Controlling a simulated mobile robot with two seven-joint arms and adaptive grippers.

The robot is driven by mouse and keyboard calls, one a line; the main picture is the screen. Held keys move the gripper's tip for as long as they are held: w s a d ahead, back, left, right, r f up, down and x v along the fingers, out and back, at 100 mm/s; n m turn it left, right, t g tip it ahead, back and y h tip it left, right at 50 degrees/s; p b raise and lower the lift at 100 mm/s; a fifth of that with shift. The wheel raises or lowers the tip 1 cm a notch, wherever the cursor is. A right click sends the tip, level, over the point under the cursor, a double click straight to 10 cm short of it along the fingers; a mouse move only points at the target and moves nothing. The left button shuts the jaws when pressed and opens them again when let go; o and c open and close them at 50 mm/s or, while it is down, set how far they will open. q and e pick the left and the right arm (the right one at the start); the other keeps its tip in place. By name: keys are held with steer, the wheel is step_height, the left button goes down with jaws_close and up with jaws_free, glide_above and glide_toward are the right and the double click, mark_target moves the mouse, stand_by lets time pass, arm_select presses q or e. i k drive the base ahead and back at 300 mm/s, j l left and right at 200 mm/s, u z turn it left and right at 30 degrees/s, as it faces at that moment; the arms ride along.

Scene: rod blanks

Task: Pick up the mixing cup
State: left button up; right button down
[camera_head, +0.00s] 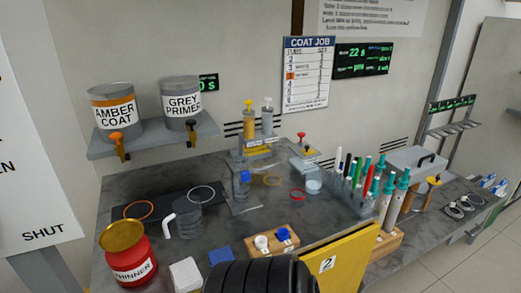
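A dark, see-through grey cup with a white handle (186,219) stands on the left part of the bench, at the edge of a black mat (160,200). It looks like the mixing cup, though no label on it can be read. A smaller pale clear cup (314,185) stands farther back, right of the middle. Neither of my grippers shows in the head view, so I cannot see their fingers. Nothing is seen touching either cup.
A red thinner can (128,258) stands left of the cup, and an orange ring (139,210) and pale ring (201,194) lie near it. A yellow panel marked 2 (345,264) and a black ribbed shape (258,277) fill the front. A tube rack (365,198) stands right.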

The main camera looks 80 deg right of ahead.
mark_target(297, 199)
steer(key=j+z, duration=0.1)
steer(key=z, duration=2.9)
steer(key=i+l+u, duration=0.3)
steer(key=l+u, duration=0.3)
steer(key=i+l+u, duration=0.15)
steer(key=l+u, duration=0.15)
steer(key=l, duration=0.25)
steer(key=l+u, duration=0.3)
steer(key=l, duration=0.15)
steer(key=i, duration=0.05)
